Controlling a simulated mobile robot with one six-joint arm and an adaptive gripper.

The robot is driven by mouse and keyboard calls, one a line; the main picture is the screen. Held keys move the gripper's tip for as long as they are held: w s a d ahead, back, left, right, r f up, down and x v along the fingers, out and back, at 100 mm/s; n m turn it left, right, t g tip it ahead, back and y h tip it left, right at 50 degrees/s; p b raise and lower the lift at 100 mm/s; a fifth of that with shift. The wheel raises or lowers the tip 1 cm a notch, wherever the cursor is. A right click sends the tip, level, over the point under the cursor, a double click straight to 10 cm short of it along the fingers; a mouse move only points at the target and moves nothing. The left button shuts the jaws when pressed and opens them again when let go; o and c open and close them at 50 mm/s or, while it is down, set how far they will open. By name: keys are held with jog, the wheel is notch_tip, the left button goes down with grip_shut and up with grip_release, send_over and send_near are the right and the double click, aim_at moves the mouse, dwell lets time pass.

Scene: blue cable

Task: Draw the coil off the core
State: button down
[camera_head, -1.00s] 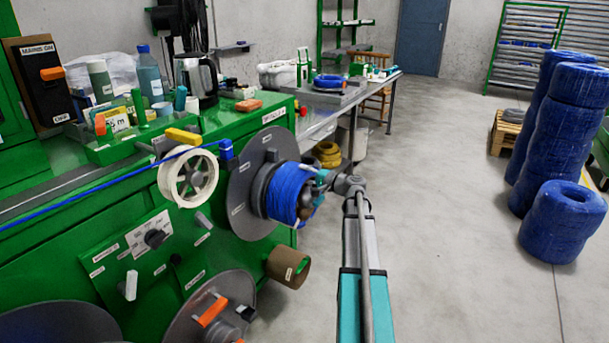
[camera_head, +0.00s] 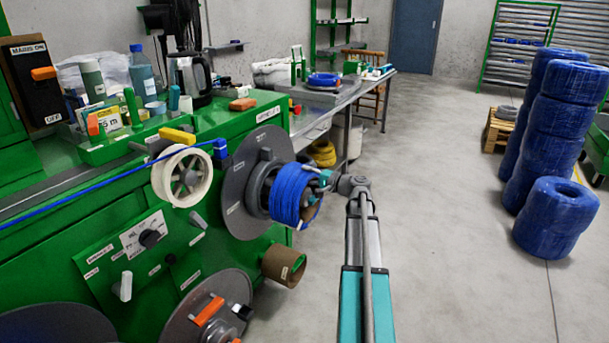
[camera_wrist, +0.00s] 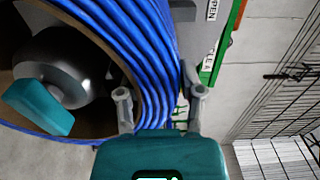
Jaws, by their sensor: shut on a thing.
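The blue cable coil (camera_head: 291,194) sits around the end of the grey core (camera_head: 260,188), out from the grey disc (camera_head: 238,200) on the green machine. A band of bare core shows between disc and coil. My gripper (camera_head: 322,182) is at the coil's outer right side. In the wrist view my gripper (camera_wrist: 160,100) has one finger inside the ring and one outside, shut on the wall of the coil (camera_wrist: 150,60). A brown lining shows inside the ring, with a rounded grey metal part and a teal piece (camera_wrist: 40,105) within it. The coil's far side is hidden.
A white spool (camera_head: 183,177) with blue cable running left sits left of the disc. A brown tube (camera_head: 283,264) sticks out below the coil. Stacked blue coils (camera_head: 553,130) stand at the right. The floor between is clear.

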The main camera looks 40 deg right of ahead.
jog(key=v, duration=1.4)
dwell(2.5)
jog(key=shift+s, duration=0.1)
jog(key=shift+r, duration=0.15)
